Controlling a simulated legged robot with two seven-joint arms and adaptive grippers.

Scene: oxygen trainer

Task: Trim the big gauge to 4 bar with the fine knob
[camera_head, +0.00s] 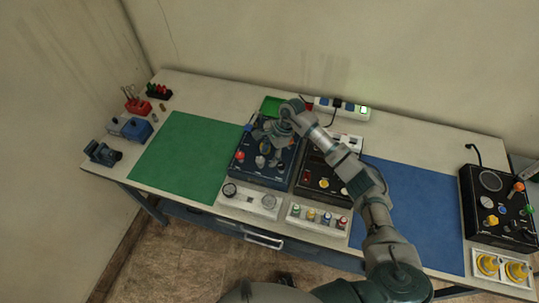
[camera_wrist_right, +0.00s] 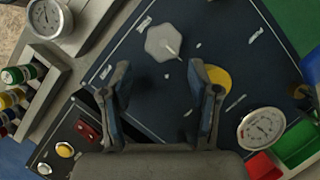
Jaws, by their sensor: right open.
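My right gripper (camera_head: 265,135) is above the dark blue panel (camera_head: 247,171). In the right wrist view, its two fingers (camera_wrist_right: 162,90) are apart with nothing between them. A grey hexagonal knob with a pale pointer (camera_wrist_right: 163,42) lies beyond the fingertips. A yellow round knob (camera_wrist_right: 217,79) is partly hidden behind the right finger. A round white gauge (camera_wrist_right: 261,128) is at the panel's lower right; another gauge (camera_wrist_right: 47,18) sits on a pale strip at upper left. I cannot tell which is the big gauge, and the needle readings are too small. My left gripper is not in view.
A black panel (camera_head: 311,184) adjoins the blue one. A pale box with colored caps (camera_head: 318,218) stands in front. A green mat (camera_head: 185,155) and a blue mat (camera_head: 415,205) lie clear on either side. Another black panel (camera_head: 480,222) is at far right. A power strip (camera_head: 342,109) is behind.

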